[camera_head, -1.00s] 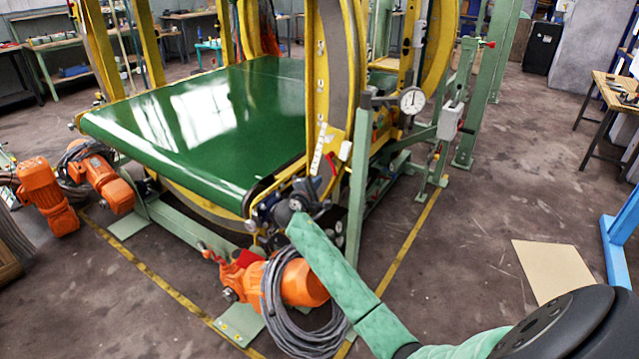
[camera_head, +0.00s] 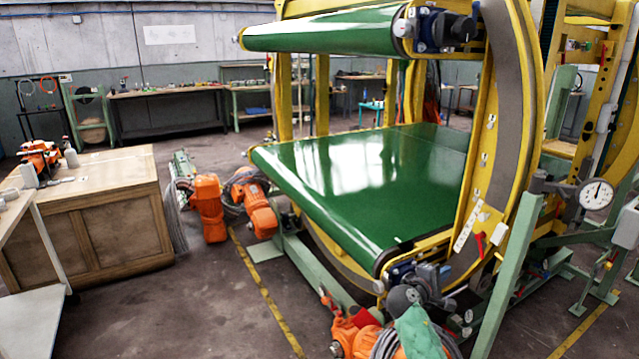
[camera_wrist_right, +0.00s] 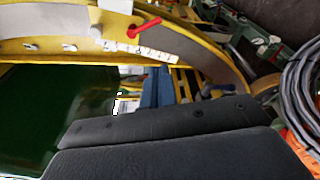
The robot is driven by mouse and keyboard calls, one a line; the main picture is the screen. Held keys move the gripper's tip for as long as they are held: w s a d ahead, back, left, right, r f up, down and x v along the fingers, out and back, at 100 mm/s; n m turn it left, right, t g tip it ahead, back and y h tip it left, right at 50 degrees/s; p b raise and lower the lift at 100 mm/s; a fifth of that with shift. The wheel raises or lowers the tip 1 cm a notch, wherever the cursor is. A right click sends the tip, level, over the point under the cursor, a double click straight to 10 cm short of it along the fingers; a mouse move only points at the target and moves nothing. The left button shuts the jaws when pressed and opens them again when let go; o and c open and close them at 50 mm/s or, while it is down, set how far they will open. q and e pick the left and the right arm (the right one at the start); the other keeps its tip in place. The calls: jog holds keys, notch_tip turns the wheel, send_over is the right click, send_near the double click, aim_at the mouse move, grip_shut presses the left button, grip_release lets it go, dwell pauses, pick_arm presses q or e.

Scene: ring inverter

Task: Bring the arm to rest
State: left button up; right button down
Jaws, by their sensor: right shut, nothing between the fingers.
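My right gripper (camera_head: 430,278) is dark and partly hidden among the parts at the lower front corner of the ring machine. It is shut and empty, and my green-sleeved forearm rises behind it from the bottom edge. A red lever (camera_head: 479,245) sits on the yellow ring just right of the gripper, apart from it. The lever also shows at the top of the right wrist view (camera_wrist_right: 145,27), with dark parts of my own gripper across the lower part. The green conveyor belt (camera_head: 370,180) lies to the left and beyond. My left gripper is not in view.
An upper green roller (camera_head: 320,30) spans the machine. A green post (camera_head: 508,270) and a dial gauge (camera_head: 596,194) stand right of my gripper.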

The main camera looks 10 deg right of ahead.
jog(key=s+a+f+m+g+y, duration=0.1)
jog(key=s+a+f+m+y, duration=0.25)
jog(key=s+a+y, duration=0.55)
jog(key=s+a+f+m+g+y, duration=0.1)
jog(key=s+a+f+m+y, duration=0.3)
jog(key=s+a, duration=0.55)
pick_arm(q)
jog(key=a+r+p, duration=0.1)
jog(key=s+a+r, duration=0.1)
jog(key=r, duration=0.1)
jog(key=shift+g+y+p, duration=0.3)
jog(key=shift+p, duration=0.05)
pick_arm(e)
jog(key=s+a+f+g+y, duration=0.1)
jog(key=s+a+f, duration=0.3)
jog(key=s, duration=0.5)
jog(key=s+a+f+g+y, duration=0.1)
jog(key=s+a+f, duration=0.3)
jog(key=s, duration=0.6)
jog(key=s+a+f+g+y, duration=0.1)
jog(key=s+a+f+g, duration=0.2)
jog(key=s, duration=0.7)
jog(key=shift+a+f, duration=0.45)
jog(key=shift+f, duration=0.2)
jog(key=shift+s, duration=0.1)
